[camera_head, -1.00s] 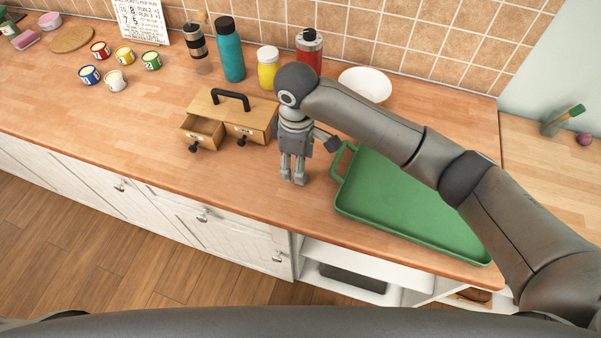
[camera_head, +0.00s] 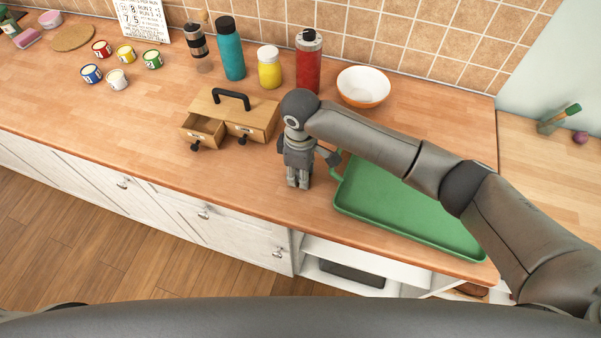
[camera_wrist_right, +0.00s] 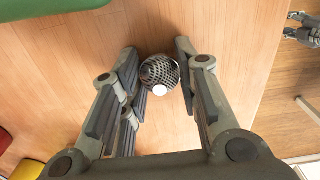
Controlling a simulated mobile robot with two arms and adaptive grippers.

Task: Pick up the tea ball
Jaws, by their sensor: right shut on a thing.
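The tea ball (camera_wrist_right: 160,72) is a small round dark metal mesh ball with a bright white spot on its lower side in the right wrist view. It sits between the fingertips of my right gripper (camera_wrist_right: 162,78), which is shut on it. In the head view my right gripper (camera_head: 298,183) points down at the counter near its front edge, between the drawer box and the green tray.
The wooden drawer box (camera_head: 262,118) with open drawers stands left of my right gripper. The green tray (camera_head: 410,212) lies close on its right. A red bottle (camera_head: 308,65), yellow jar (camera_head: 269,70), teal bottle (camera_head: 230,52) and bowl (camera_head: 363,88) stand behind. The counter's left front is clear.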

